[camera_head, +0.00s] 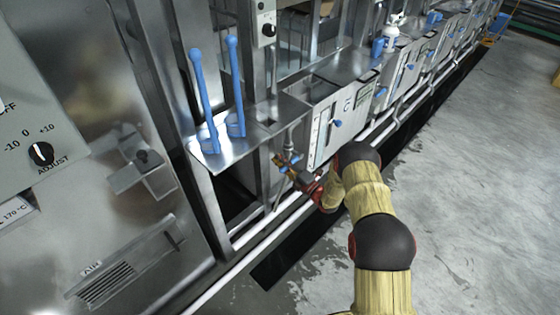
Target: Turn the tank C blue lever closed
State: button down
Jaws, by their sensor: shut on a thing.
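The tank labelled C (322,140) has a light metal front in the middle of the view. A small blue lever (295,158) sits on a brass-coloured valve at the lower left of that tank, below a thin vertical pipe. My gripper (288,165) reaches in from the right and is shut on the blue lever. The gripper covers much of the lever, and the lever's exact angle is too small to tell.
Two tall blue levers (206,100) stand on a metal plate at the left. Another small blue handle (337,123) is on the tank's front. A white pipe (262,236) runs low along the row. The wet concrete floor (480,200) at right is clear.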

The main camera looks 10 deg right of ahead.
jog(key=shift+r+m, duration=0.3)
jog(key=shift+m, duration=0.2)
jog(key=shift+d, duration=0.1)
jog(key=c, duration=1.8)
grip_release()
jog(key=shift+c, duration=0.2)
jog(key=v, duration=1.2)
